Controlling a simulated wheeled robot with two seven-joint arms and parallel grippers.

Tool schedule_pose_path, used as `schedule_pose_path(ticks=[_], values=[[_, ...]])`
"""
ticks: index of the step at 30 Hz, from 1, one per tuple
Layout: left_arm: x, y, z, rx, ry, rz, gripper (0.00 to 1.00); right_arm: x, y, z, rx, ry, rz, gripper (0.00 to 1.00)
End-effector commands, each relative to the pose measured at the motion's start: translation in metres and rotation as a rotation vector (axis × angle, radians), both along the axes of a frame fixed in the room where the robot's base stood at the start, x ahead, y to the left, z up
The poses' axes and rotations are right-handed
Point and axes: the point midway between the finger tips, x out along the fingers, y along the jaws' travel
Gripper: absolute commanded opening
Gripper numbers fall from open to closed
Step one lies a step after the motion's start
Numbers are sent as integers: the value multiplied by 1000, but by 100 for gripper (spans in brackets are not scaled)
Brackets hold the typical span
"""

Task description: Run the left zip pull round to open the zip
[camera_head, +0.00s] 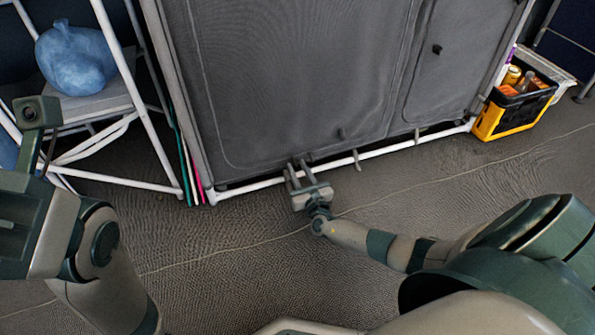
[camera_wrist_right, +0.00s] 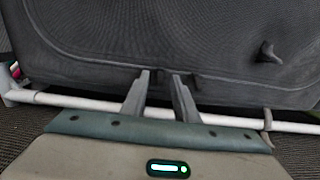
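A tall grey fabric cupboard (camera_head: 290,70) has a rounded zip seam along its left panel and lower edge. My right gripper (camera_head: 297,165) is at the lower edge of this panel, above the white bottom bar. In the right wrist view its two fingers (camera_wrist_right: 160,78) stand apart with a gap between them, pointing at the fabric by the seam. I cannot make out a zip pull between them. A dark tab (camera_head: 341,134) sticks out from the fabric to the right of the gripper, also seen in the wrist view (camera_wrist_right: 268,52). My left gripper (camera_head: 38,112) is at the far left, away from the cupboard.
The white bottom bar (camera_head: 250,187) carries a small hook (camera_head: 357,160). Another dark tab (camera_head: 436,49) is on the right panel. A white-framed stand with a blue bag (camera_head: 75,58) is at left, a black-and-yellow crate (camera_head: 515,112) at right. The floor in front is clear.

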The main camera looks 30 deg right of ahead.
Motion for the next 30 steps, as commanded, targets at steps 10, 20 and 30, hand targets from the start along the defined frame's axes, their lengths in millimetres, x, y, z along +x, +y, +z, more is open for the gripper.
schedule_pose_path(ticks=[10,20,30], values=[[-2,0,0,-2,-10,-1,31,4,-1,0,0,0,0,27],[-1,1,0,-1,-6,4,31,4,-1,0,0,0,0,0],[0,1,-1,-1,-3,5,31,3,-1,0,0,0,-1,0]])
